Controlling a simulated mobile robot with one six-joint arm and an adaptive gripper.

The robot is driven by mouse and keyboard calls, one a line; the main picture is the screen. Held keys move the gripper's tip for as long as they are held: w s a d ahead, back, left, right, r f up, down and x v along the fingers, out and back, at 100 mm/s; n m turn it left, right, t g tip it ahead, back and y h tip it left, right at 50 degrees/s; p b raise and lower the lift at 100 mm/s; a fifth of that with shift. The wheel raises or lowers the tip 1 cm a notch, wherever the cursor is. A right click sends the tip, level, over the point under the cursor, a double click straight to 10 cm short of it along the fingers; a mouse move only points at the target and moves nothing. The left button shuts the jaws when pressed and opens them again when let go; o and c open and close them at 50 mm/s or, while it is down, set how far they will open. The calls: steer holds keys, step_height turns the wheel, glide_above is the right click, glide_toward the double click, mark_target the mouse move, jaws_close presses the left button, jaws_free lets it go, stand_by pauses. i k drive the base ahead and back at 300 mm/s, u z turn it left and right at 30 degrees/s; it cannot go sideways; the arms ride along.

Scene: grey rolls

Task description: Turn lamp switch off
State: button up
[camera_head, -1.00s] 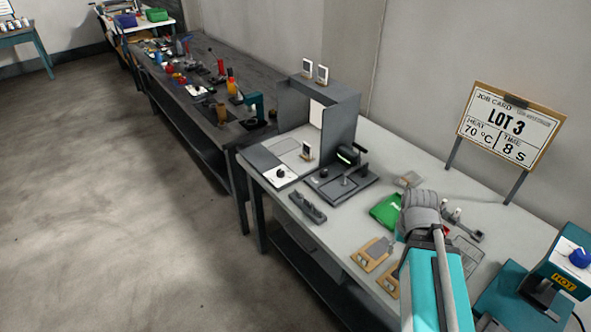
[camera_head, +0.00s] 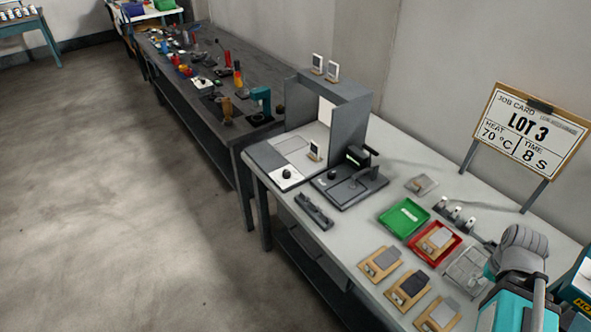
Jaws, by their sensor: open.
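A grey open-fronted booth (camera_head: 343,128) stands at the far end of the light bench. Its low grey base carries a small white panel (camera_head: 287,178) with a round black knob (camera_head: 285,173) at the front corner. This knob may be the lamp switch; no label is readable and its setting is too small to tell. The booth's inside wall shows a bright white panel (camera_head: 326,112). My arm (camera_head: 518,260) is at the lower right, well away from the booth. My gripper's fingers cannot be made out.
A black device with a lever (camera_head: 350,183) stands right of the booth base. A dark holder (camera_head: 314,211) lies at the bench's front edge. A green tray (camera_head: 404,217), a red tray (camera_head: 420,240) and several wooden-backed plates lie nearer. The floor at left is clear.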

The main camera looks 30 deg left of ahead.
mark_target(287, 174)
steer(key=k, duration=1.2)
steer(key=u, duration=1.2)
steer(key=i, duration=1)
steer(key=z, duration=0.05)
